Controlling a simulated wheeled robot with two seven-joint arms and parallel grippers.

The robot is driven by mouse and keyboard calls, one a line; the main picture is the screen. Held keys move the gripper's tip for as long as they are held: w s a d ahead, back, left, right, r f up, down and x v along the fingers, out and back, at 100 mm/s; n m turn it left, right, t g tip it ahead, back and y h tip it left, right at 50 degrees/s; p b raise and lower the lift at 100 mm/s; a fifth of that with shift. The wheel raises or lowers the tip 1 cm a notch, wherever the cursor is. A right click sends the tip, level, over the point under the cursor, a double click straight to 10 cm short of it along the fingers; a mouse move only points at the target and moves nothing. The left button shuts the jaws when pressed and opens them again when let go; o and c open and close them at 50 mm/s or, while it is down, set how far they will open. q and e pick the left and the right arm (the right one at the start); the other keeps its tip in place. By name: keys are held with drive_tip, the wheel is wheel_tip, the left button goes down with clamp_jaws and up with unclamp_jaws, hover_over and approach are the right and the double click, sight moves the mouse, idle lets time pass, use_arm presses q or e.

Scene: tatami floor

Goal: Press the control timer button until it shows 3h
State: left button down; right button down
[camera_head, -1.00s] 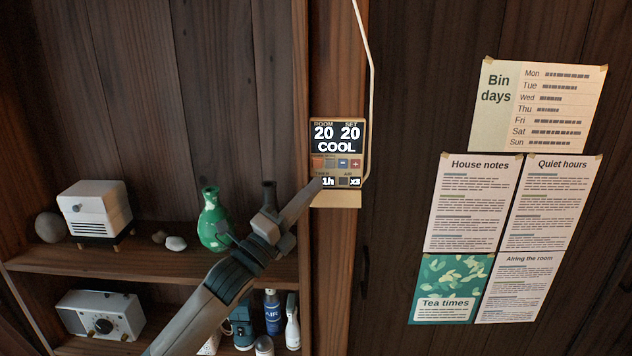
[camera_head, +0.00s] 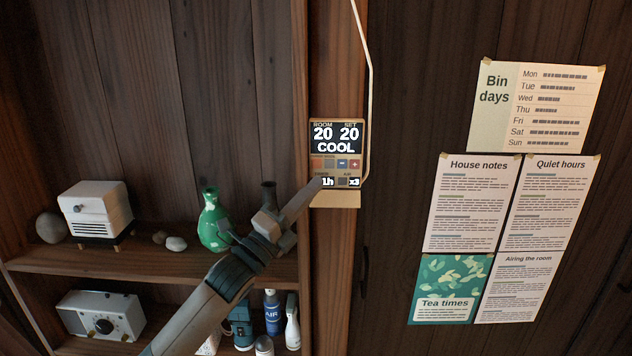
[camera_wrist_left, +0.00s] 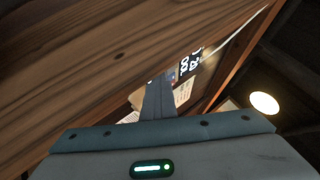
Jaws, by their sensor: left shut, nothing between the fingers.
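The control (camera_head: 337,160) is a tan panel on the wooden post. Its dark screen (camera_head: 336,137) reads ROOM 20, SET 20 and COOL. Below are an orange button, a grey one, a blue minus and a red plus. The timer readout (camera_head: 327,182) in the lower row shows 1h, with x3 to its right. My left gripper (camera_head: 316,183) is shut and empty, its tip at the panel's lower left, over the timer button's area. The tip hides that button, and I cannot tell whether it touches. In the left wrist view the shut fingers (camera_wrist_left: 158,98) point at the partly hidden panel (camera_wrist_left: 183,92). My right gripper is not in view.
A shelf (camera_head: 150,262) at left holds a green vase (camera_head: 214,222), a dark vase, a white box-shaped device (camera_head: 97,210) and stones. A radio (camera_head: 100,314) and bottles stand below. A white cable (camera_head: 371,90) runs beside the panel. Paper notices (camera_head: 537,107) hang at right.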

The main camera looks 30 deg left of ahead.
use_arm(q)
drive_tip(key=shift+a+r, duration=0.1)
drive_tip(key=shift+a, duration=0.2)
drive_tip(key=shift+s+d+f, duration=0.1)
drive_tip(key=shift+d+f, duration=0.05)
drive_tip(key=shift+f, duration=0.25)
drive_tip(key=shift+s, duration=0.15)
idle(0.3)
drive_tip(key=shift+s+d+p, duration=0.2)
drive_tip(key=shift+s+d, duration=0.2)
drive_tip(key=shift+s, duration=0.4)
drive_tip(key=shift+s+d+p, duration=0.15)
drive_tip(key=shift+s+d, duration=0.3)
drive_tip(key=shift+s, duration=0.3)
drive_tip(key=shift+s+d+p, duration=0.2)
drive_tip(key=shift+s+d, duration=0.2)
drive_tip(key=shift+s, duration=0.4)
drive_tip(key=shift+w+f, duration=0.1)
